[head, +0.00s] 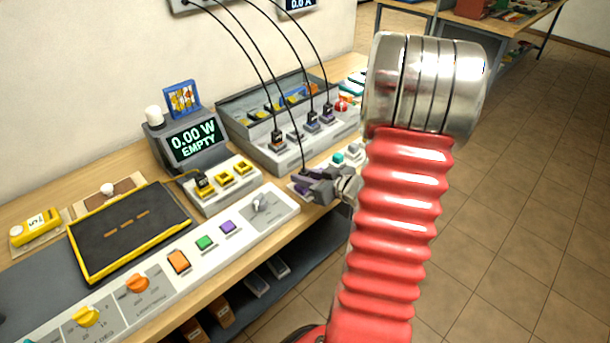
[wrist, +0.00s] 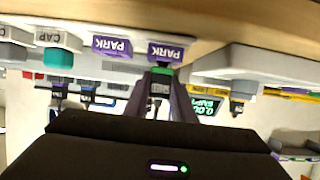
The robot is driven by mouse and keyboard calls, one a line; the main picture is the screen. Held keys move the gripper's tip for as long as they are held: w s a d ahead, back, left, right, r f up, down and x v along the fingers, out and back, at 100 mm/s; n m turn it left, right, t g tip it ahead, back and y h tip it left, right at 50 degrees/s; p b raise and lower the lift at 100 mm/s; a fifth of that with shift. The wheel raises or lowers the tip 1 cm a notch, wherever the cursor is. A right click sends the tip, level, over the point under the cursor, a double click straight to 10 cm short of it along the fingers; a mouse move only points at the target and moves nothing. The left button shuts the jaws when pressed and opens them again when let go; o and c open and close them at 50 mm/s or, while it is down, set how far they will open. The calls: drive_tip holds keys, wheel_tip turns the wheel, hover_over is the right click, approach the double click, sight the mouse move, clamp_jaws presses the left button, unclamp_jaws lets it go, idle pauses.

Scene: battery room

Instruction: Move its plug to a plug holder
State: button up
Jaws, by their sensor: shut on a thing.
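My gripper (head: 312,183) is at the front edge of the bench, right of the long control panel. Its jaws are shut on a small dark plug with a green end, which shows between the fingers in the wrist view (wrist: 160,82). A black cable runs down to my gripper in the head view. The wrist picture is upside down and shows two purple-labelled PARK plug holders, one at the plug's end (wrist: 165,49) and one to its left (wrist: 115,46). I cannot tell whether the plug touches the nearer holder or sits in it.
A grey rack (head: 283,150) with several cabled plugs stands behind my gripper. A display (head: 193,140) reads 0.00 W EMPTY. The control panel (head: 150,265) has coloured buttons and knobs. A CAP block (wrist: 58,38) stands beside the holders. Floor at the right is clear.

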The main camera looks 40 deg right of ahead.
drive_tip(key=shift+f, duration=0.35)
drive_tip(key=o, duration=0.8)
drive_tip(key=shift+v, duration=5.5)
